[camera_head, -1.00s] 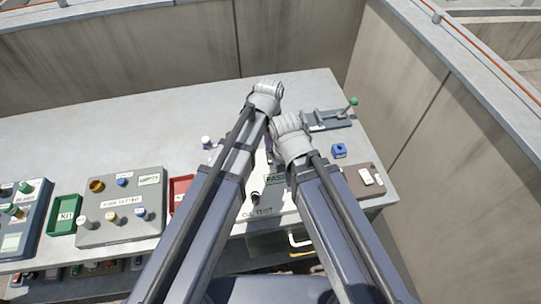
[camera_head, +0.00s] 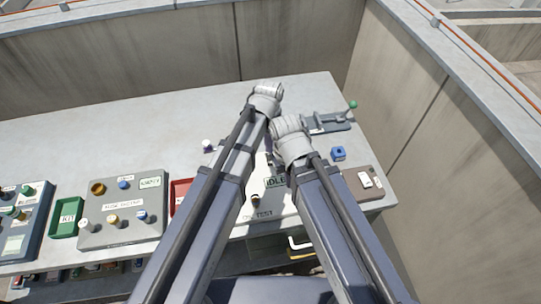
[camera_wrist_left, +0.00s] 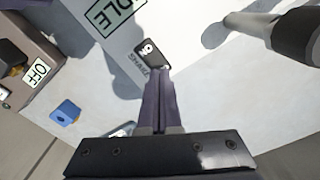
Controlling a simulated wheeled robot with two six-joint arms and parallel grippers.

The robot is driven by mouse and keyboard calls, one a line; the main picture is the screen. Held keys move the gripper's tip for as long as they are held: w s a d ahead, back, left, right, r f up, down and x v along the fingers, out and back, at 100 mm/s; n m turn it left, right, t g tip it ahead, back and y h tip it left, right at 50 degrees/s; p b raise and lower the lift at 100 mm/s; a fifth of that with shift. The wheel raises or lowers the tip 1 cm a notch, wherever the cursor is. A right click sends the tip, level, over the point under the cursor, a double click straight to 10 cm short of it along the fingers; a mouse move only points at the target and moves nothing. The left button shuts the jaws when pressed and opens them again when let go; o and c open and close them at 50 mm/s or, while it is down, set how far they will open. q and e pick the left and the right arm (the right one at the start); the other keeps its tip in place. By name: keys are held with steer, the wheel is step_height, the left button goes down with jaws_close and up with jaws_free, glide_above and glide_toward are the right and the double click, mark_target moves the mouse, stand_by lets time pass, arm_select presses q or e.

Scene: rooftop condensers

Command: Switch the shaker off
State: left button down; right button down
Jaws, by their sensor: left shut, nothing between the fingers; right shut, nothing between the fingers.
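The shaker switch (camera_wrist_left: 152,53) is a small black rocker with white marks. It sits on a pale panel in the left wrist view, beside lettering that reads like "SHAKE". My left gripper (camera_wrist_left: 158,72) is shut and empty, with its fingertips right at the switch's edge; I cannot tell whether they touch. The pale test panel (camera_head: 252,216) shows between my forearms in the head view, and its display (camera_head: 275,182) reads "IDLE". The switch and left fingers are largely hidden there by my arms. My right gripper cannot be made out behind its forearm.
A brown box (camera_head: 358,184) with an "OFF" label (camera_wrist_left: 38,72) stands beside the panel. A blue block (camera_head: 338,153) and a green-handled clamp (camera_head: 328,121) lie beyond it. A dark-topped knob (camera_head: 255,199) rises from the panel. A red tray (camera_head: 179,190) is at left.

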mark_target(269, 156)
arm_select(q)
step_height(269, 156, up, 5)
steer(key=p, duration=0.4)
steer(key=shift+r+p, duration=0.1)
steer(key=shift+p, duration=0.2)
steer(key=shift+s, duration=0.1)
